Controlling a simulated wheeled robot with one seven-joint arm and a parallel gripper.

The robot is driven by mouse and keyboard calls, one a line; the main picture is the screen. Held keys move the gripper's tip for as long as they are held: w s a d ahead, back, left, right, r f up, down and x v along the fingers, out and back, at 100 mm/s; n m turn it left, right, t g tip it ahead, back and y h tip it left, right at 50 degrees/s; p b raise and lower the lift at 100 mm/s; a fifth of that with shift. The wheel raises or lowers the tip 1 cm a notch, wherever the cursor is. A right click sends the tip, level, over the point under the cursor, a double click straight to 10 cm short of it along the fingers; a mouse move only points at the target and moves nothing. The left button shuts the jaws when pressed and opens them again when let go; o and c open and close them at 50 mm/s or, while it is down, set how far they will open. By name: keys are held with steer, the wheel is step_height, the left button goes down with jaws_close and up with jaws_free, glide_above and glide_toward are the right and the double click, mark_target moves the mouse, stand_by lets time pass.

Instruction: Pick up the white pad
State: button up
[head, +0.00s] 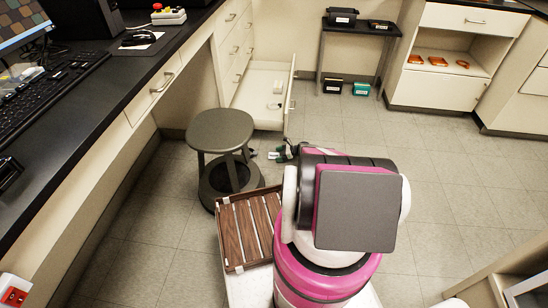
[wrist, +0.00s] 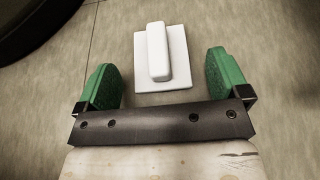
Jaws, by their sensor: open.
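The white pad (wrist: 157,50) is a flat square plate with a raised block-shaped grip on top. In the wrist view it lies on the tiled floor, just ahead of and between the green fingers of my gripper (wrist: 160,66). The fingers are apart, with clear gaps on both sides of the pad, and do not touch it. In the head view a small white shape that looks like the pad (head: 272,155) shows on the floor beside my gripper (head: 281,153). Much of the gripper is hidden there by my arm.
A grey stool (head: 221,132) stands close to the left of the pad. Behind it, an open drawer (head: 265,118) holds small white items. The floor to the right is free.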

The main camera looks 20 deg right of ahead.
steer(key=c, duration=1)
steer(key=shift+s+r, duration=0.1)
steer(key=shift+r, duration=0.65)
steer(key=r, duration=0.1)
steer(key=s+r, duration=0.1)
steer(key=r, duration=0.1)
steer(key=shift+r, duration=0.2)
steer(key=s+r, duration=0.6)
steer(key=s, duration=0.4)
steer(key=shift+s, duration=0.3)
